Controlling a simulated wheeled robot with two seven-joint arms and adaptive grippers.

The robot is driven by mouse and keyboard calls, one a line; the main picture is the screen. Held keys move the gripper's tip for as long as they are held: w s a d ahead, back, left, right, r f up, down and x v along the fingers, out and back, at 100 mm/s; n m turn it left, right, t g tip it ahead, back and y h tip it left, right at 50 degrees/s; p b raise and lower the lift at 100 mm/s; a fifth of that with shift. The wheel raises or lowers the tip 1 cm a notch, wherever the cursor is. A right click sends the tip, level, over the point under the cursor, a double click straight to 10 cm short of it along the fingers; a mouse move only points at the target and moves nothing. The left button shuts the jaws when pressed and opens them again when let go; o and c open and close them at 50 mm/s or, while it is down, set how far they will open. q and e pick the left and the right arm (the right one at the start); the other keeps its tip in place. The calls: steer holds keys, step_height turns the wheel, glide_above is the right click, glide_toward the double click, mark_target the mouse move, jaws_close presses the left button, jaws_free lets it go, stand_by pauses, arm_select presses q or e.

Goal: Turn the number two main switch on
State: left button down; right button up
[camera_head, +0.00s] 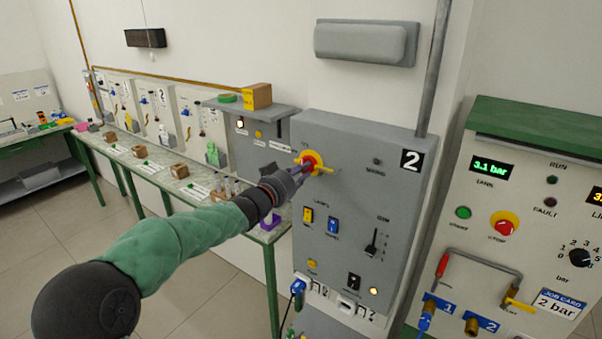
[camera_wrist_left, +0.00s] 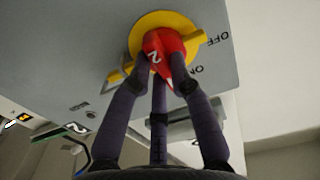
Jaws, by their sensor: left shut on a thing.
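The main switch (camera_head: 310,158) is a red handle on a round yellow plate, high on the grey cabinet (camera_head: 350,140) marked 2. In the left wrist view the red handle (camera_wrist_left: 160,44) carries a 2, and OFF and ON labels show beside it, upside down. A yellow tab of the switch lies near OFF. I cannot tell exactly which label the handle points at. My left gripper (camera_head: 304,172) is shut on the red handle, and its dark fingers (camera_wrist_left: 164,75) sit around it. The mains lamp (camera_head: 377,161) looks dark. My right gripper is not in view.
Lower on the cabinet are a yellow rocker (camera_head: 308,215), a blue rocker (camera_head: 333,226) and a slider (camera_head: 371,243). A panel with a green top (camera_head: 540,118) and a pressure display stands at right. A long green-legged bench (camera_head: 240,222) runs along the wall at left.

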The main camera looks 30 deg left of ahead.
arm_select(q)
steer(key=c, duration=1.1)
jaws_free()
steer(key=shift+s, duration=0.1)
steer(key=s, duration=0.7)
steer(key=s+a, duration=0.1)
steer(key=s, duration=0.3)
steer(key=shift+s, duration=0.35)
